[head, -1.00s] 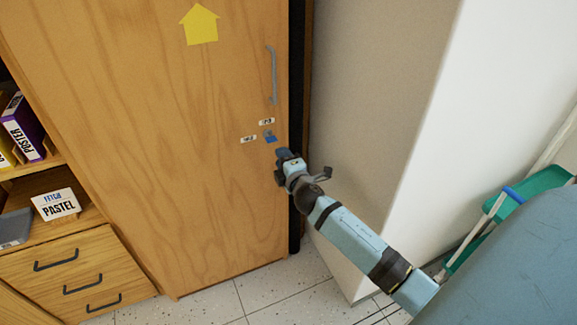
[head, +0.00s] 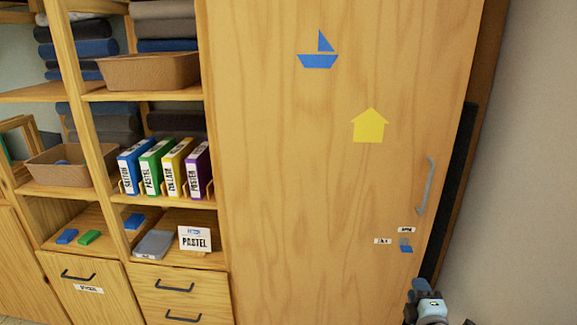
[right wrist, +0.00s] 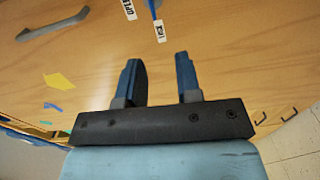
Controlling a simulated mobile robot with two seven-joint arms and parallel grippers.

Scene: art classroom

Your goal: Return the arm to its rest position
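My right gripper (head: 424,288) shows at the bottom right of the head view, in front of the tall wooden cabinet door and below its small blue lock piece (head: 406,246). In the right wrist view the two fingers of the gripper (right wrist: 158,60) stand apart with nothing between them, so it is open and empty. The cabinet door (head: 300,200) looks shut and fills the background of that view. Most of my right arm is cut off by the lower edge of the head view. My left gripper is not in view.
The door has a grey handle (head: 426,187) and small labels beside the lock piece. A beige wall (head: 530,190) stands close on the right. Shelves on the left hold coloured binders (head: 165,167), a brown basket (head: 150,71) and a PASTEL sign (head: 195,239).

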